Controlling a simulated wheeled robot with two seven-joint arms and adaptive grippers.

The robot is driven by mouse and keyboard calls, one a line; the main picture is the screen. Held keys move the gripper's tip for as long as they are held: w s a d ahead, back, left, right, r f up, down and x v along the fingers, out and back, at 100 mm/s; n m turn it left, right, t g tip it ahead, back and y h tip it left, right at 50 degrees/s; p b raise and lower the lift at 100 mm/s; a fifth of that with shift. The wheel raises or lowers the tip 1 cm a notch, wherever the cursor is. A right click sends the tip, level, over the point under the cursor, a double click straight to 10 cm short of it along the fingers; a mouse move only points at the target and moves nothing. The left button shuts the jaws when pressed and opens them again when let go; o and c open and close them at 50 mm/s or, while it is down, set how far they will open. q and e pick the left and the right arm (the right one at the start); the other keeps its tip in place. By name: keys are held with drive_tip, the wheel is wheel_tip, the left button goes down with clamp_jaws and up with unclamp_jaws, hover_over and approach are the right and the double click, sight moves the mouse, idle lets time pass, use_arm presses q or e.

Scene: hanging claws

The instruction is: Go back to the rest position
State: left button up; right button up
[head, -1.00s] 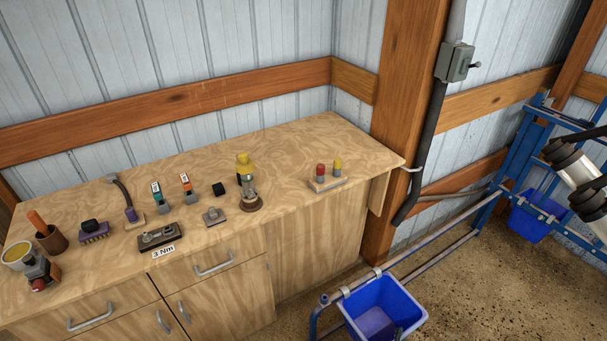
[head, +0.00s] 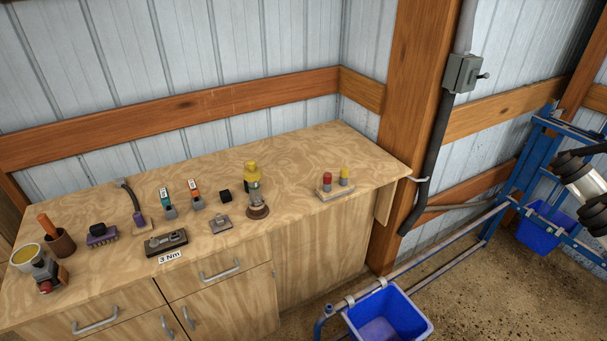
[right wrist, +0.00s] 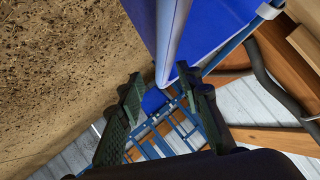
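My right gripper (right wrist: 163,92) shows in the right wrist view with its two dark fingers wide apart and nothing between them. A blue bin fills the upper part of that view close beyond the fingers (right wrist: 215,30); I cannot tell whether they touch. In the head view only links of my right arm show at the right edge; its gripper is outside that view. My left gripper is in neither current view.
A wooden workbench (head: 285,165) carries several tools and small parts. A blue bin (head: 390,318) hangs on a metal rail (head: 425,258) in front of it. Another blue bin (head: 540,232) hangs by the blue frame (head: 528,165). Sandy floor (head: 470,305) lies open at lower right.

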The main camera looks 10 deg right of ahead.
drive_tip(key=s+a+f+n+g+y, duration=0.1)
drive_tip(key=s+a+f+n, duration=0.3)
drive_tip(key=s, duration=0.6)
drive_tip(key=s+a+f+n+g+y, duration=0.2)
drive_tip(key=s+a+f+n+y, duration=0.2)
drive_tip(key=s+a, duration=0.4)
drive_tip(key=s+a+f+n+g+y, duration=0.2)
drive_tip(key=s+a+f+n, duration=0.3)
drive_tip(key=s, duration=0.8)
wheel_tip(320, 180, down, 3)
drive_tip(key=shift+s+a+f+b, duration=0.1)
drive_tip(key=shift+s+a+b, duration=0.2)
drive_tip(key=shift+a, duration=0.15)
drive_tip(key=s+a+n+g, duration=0.1)
drive_tip(key=s+a, duration=0.1)
drive_tip(key=s, duration=0.2)
drive_tip(key=s+a+f+n+g, duration=0.1)
drive_tip(key=s, duration=0.4)
drive_tip(key=s+a+n+g+y, duration=0.1)
drive_tip(key=s+a, duration=0.1)
drive_tip(key=s, duration=0.3)
drive_tip(key=shift+a+f, duration=0.3)
drive_tip(key=shift+c, duration=0.3)
